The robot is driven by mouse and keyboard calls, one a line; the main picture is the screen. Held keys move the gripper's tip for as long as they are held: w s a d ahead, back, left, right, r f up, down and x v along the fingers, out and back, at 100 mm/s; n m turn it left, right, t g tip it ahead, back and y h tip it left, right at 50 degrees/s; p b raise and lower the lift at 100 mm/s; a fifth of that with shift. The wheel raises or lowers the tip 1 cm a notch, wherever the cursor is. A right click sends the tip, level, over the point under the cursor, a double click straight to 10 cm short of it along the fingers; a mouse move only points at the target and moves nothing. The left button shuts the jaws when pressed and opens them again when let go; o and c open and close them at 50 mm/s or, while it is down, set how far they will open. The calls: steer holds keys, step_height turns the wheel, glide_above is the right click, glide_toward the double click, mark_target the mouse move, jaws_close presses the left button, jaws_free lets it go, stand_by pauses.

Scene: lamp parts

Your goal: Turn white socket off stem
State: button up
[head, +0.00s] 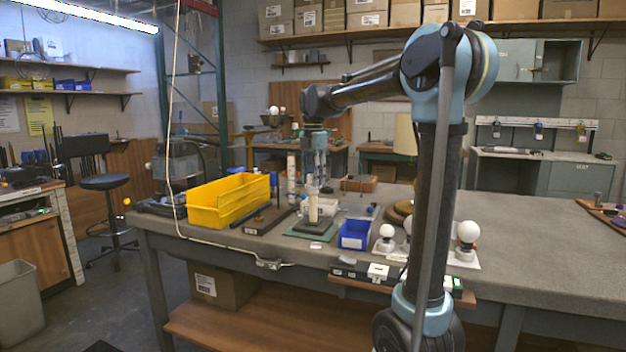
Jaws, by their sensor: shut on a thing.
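My gripper (314,178) points straight down above the near part of the workbench. It is shut on the white socket (312,188), a small pale piece at the top of an upright cream stem (313,209). The stem stands on a dark base (314,226) on a green mat. The fingers hide much of the socket. At this size I cannot tell whether the socket is still seated on the stem or apart from it.
A yellow bin (228,200) stands left of the stem, and a small blue bin (354,235) stands to its right. White bulbs (387,231) stand farther right. Another pale upright part (291,172) is close behind on the left. The bench's right side (550,235) is mostly clear.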

steer(key=shift+n, duration=1.3)
steer(key=shift+w, duration=0.1)
steer(key=shift+n, duration=0.9)
steer(key=n, duration=0.5)
steer(key=o, duration=1)
steer(key=shift+o, duration=0.2)
